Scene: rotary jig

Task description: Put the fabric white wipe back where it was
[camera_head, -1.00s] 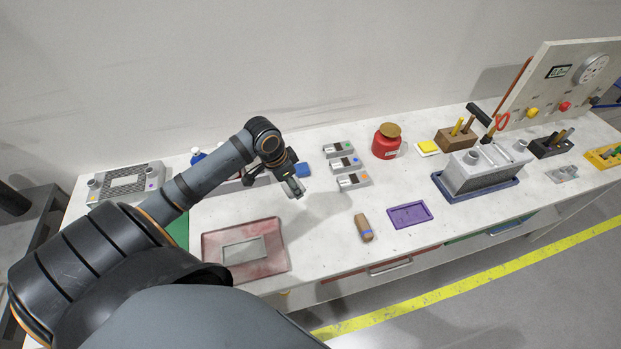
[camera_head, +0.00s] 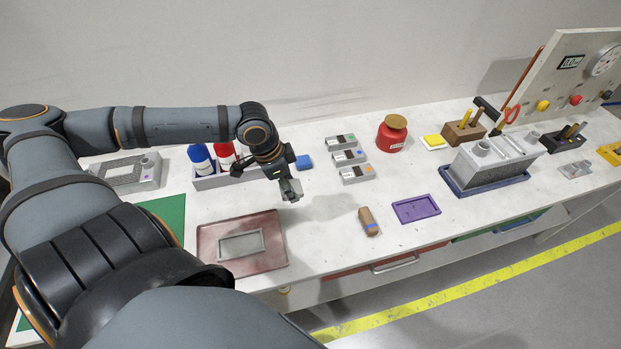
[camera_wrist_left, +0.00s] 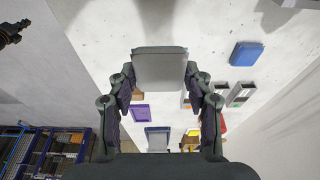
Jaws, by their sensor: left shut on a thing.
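My left gripper (camera_head: 290,190) hangs above the table, right of the red tray and in front of the small blue block. In the left wrist view its fingers (camera_wrist_left: 160,77) are closed on the sides of a flat, pale grey-white piece, which I take to be the white wipe (camera_wrist_left: 160,62). In the head view the wipe (camera_head: 291,188) is small at the fingertips, clear of the tray. A reddish tray (camera_head: 212,252) lies at the front left with a grey rectangular frame (camera_head: 222,250) in it.
A bin with blue and red bottles (camera_head: 225,155) stands behind. Table between red tray and roll is clear.

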